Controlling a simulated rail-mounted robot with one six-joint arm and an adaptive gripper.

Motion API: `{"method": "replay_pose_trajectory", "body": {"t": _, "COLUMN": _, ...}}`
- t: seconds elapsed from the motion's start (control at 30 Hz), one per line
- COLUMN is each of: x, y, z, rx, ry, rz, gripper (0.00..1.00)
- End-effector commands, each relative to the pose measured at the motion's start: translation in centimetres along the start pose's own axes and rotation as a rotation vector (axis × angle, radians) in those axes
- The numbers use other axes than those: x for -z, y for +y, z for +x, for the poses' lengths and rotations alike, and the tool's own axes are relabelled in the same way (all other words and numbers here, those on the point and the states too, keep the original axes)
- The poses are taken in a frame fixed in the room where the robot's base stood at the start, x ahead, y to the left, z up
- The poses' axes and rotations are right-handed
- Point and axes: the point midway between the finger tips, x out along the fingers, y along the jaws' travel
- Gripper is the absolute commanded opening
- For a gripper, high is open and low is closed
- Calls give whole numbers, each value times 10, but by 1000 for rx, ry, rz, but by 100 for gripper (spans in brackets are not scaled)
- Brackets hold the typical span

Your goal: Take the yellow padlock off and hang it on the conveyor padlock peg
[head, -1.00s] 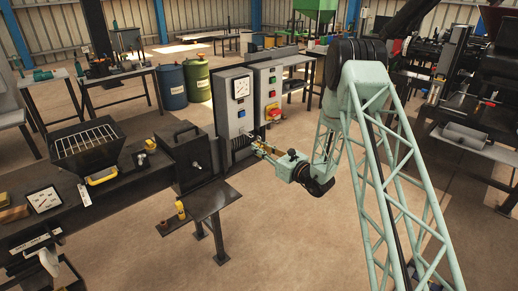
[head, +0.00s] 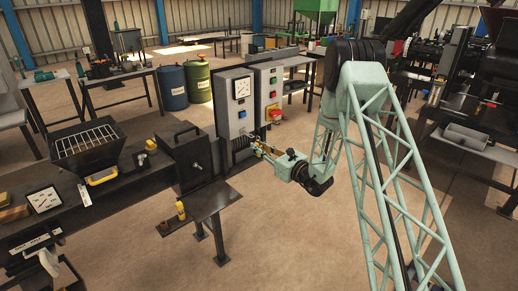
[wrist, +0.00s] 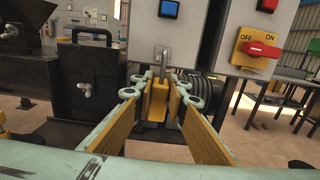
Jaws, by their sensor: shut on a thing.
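The yellow padlock (wrist: 157,101) is between my gripper's yellow-padded fingers in the wrist view, upright, with its grey metal shackle pointing up. My gripper (wrist: 161,92) is shut on the padlock's body. The shackle shows in front of the lower part of a grey cabinet; I cannot tell whether it is around anything. In the head view my gripper (head: 257,147) is low in front of the grey cabinets, and the padlock is too small to make out there. I cannot make out the conveyor padlock peg in either view.
A grey cabinet (head: 236,97) with a gauge stands beside another (head: 269,88) carrying a red and yellow OFF/ON switch (wrist: 257,48). A dark box with a handle (head: 189,155) is left of my gripper. A small metal table (head: 205,207) stands in front. Floor to the right is open.

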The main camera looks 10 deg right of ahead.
Motion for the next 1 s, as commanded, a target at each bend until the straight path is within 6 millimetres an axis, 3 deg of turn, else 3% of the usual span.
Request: {"method": "replay_pose_trajectory", "body": {"t": 1.0, "x": 0, "y": 0, "z": 20, "rx": 0, "ry": -1, "rz": -1, "gripper": 1}}
